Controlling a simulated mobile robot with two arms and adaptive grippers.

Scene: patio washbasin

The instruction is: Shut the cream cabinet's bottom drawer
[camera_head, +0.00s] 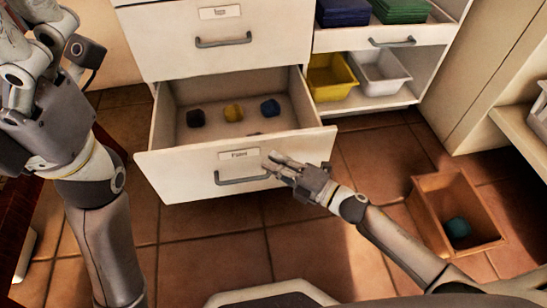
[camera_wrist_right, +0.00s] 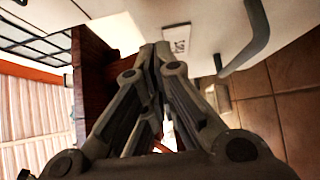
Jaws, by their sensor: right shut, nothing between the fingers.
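The cream cabinet's bottom drawer (camera_head: 300,148) is pulled well out in the head view. Its front has a label and a grey bar handle (camera_head: 243,180). Several small dark and yellow objects lie inside it. My right gripper (camera_head: 268,160) is shut and empty, with its fingertips at the drawer front, just above the handle's right end; I cannot tell whether they touch it. In the right wrist view the shut fingers (camera_wrist_right: 155,50) point toward the pale front, with the label (camera_wrist_right: 177,38) and handle (camera_wrist_right: 250,38) near. My left arm shows at the left; its fingertips are not in view.
The drawer above (camera_head: 222,45) is shut. To the right, open shelves hold a yellow bin (camera_head: 330,82) and a white bin (camera_head: 382,75). A brown box (camera_head: 428,207) with a teal object inside stands on the tiled floor at right.

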